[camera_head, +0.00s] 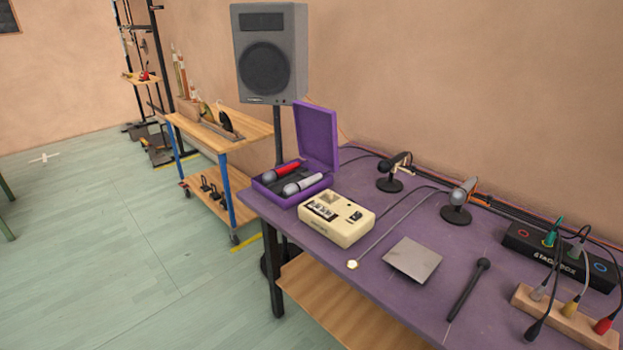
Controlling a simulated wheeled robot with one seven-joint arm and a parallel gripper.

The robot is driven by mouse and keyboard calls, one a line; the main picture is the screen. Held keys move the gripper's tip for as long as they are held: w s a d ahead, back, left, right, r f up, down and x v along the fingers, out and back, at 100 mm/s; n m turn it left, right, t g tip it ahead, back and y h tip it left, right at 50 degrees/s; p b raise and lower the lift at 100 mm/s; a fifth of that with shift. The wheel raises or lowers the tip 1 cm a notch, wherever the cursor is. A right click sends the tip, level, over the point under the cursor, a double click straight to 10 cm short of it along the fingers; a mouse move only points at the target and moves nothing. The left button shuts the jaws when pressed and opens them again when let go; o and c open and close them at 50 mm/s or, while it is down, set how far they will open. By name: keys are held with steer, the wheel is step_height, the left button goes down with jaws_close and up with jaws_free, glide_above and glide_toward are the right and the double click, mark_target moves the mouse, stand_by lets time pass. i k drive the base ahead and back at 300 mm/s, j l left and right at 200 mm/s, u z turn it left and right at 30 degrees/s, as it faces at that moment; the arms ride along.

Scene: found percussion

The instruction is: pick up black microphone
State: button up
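A slim black microphone (468,290) lies on the purple table (340,222) at the front right, its round head pointing away to the back. Another dark microphone (396,163) sits tilted on a small black round-based stand near the wall. A grey-headed microphone (463,192) is on a similar stand to its right. A red microphone (284,170) and a silver-white microphone (303,185) lie in an open purple case (317,137). My gripper is not in view.
A cream box device (337,218), a thin rod with a pale tip (353,264) and a grey square plate (411,259) lie left of the slim microphone. A black stage box (559,256) and a wooden block (561,318) with cables crowd its right. Open floor (110,240) lies left.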

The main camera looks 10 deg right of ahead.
mark_target(384, 166)
steer(key=i+j+z, duration=0.1)
steer(key=z, duration=0.7)
steer(key=i+j+z, duration=0.25)
steer(key=j, duration=0.15)
steer(key=i+j+z, duration=0.2)
steer(key=j, duration=0.2)
steer(key=j+z, duration=0.25)
steer(key=j, duration=0.2)
steer(key=i+j+z, duration=0.2)
steer(key=j, duration=0.95)
steer(key=i+j, duration=0.15)
steer(key=j, duration=0.5)
